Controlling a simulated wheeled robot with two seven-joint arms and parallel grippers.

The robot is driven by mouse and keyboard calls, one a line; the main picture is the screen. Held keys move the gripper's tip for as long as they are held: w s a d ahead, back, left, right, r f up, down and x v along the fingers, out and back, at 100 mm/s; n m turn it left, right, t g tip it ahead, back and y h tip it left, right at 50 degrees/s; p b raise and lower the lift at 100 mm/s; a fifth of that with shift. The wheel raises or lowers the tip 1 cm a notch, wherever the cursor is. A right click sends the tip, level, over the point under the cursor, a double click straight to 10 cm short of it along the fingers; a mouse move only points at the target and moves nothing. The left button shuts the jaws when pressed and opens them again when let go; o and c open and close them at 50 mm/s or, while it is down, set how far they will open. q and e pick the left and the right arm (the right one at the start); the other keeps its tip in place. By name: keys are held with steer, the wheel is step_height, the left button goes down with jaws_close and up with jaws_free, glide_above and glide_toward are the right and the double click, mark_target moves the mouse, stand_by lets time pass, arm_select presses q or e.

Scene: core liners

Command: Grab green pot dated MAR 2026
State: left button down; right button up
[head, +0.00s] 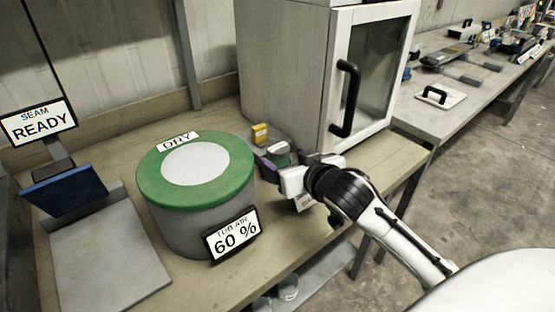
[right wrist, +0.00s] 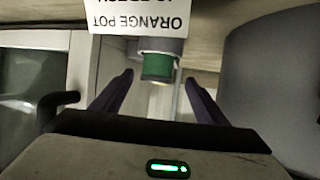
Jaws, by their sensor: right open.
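A small green pot (head: 279,159) stands on the bench between the large tub and the white cabinet. In the right wrist view the green pot (right wrist: 158,66) shows as a green band with grey behind it. No MAR 2026 date is readable on it. My right gripper (head: 283,163) is open, its dark fingers at either side of the pot. In the right wrist view the fingers (right wrist: 160,84) are spread, with the pot between and just beyond their tips. I cannot tell whether they touch it. My left gripper is not in view.
A grey tub (head: 170,228) with a green-rimmed lid stands left of the gripper, its tag reading 60 %. The glass-doored cabinet (head: 285,60) rises behind. A yellow item (head: 260,133) lies near the pot. An upside-down white card (right wrist: 140,18) reads ORANGE POT.

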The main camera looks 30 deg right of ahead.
mark_target(283, 157)
steer(key=x, duration=0.3)
steer(key=shift+w+d+f, duration=0.25)
steer(key=shift+d+f, duration=0.05)
steer(key=shift+f, duration=0.1)
steer(key=shift+w, duration=0.25)
steer(key=shift+f, duration=0.1)
steer(key=c, duration=1.2)
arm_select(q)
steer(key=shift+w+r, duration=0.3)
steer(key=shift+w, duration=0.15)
arm_select(e)
steer(key=shift+c, duration=0.2)
